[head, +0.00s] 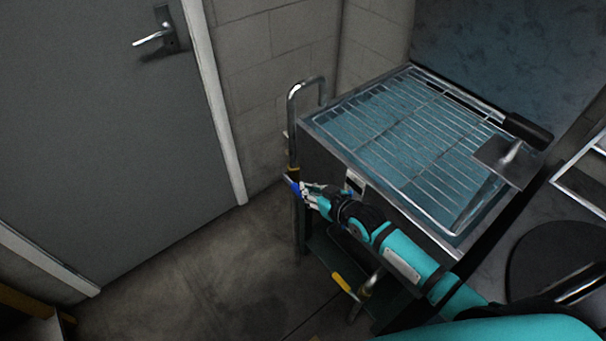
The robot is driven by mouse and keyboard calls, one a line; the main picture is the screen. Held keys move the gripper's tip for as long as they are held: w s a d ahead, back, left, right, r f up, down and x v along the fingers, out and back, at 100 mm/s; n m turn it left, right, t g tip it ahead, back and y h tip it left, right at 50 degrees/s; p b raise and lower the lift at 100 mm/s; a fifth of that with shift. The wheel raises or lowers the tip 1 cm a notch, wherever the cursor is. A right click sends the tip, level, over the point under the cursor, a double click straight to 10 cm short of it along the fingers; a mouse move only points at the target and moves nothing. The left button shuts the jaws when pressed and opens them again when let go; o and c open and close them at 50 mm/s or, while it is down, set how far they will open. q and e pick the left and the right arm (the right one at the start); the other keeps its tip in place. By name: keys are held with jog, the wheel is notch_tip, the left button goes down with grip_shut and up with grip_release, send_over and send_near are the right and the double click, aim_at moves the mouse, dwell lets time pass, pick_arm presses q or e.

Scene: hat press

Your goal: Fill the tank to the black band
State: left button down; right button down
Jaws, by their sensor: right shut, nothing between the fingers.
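The tank (322,123) is a square metal box with a wire rack across its open top. Its inside looks teal-blue; I cannot tell the water level or make out a black band inside. A bent metal pipe (291,115) rises at its left side and hooks over towards the rim. A small blue lever (292,185) sits low on this pipe. My right gripper (304,190) is shut and empty, right beside the blue lever; whether it touches is unclear. A yellow-handled valve (343,283) is lower, below my right arm. My left gripper is not in view.
A flat metal plate with a stem (508,160) and a black handle (527,131) are at the tank's right edge. A grey door (100,130) is on the left, a block wall behind. The floor (200,270) left of the tank is clear.

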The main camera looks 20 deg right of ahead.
jog(key=shift+r+p, duration=0.4)
jog(key=shift+p, duration=0.1)
jog(key=r+p, duration=0.3)
jog(key=r, duration=0.1)
jog(key=shift+s+d+p, duration=0.1)
jog(key=shift+s+p, duration=0.1)
jog(key=shift+p, duration=0.15)
jog(key=s+d+r+m+g+h+b, duration=0.15)
jog(key=s+g+h, duration=0.45)
jog(key=s, duration=2.4)
notch_tip(320, 180, down, 29)
jog(key=s+g+y, duration=0.2)
jog(key=s+g, duration=0.1)
jog(key=g, duration=0.1)
jog(key=s+d+f+g, duration=0.1)
jog(key=s+d+f, duration=0.1)
jog(key=s+f, duration=1.1)
jog(key=shift+s+d, duration=0.35)
jog(key=shift+s, duration=0.7)
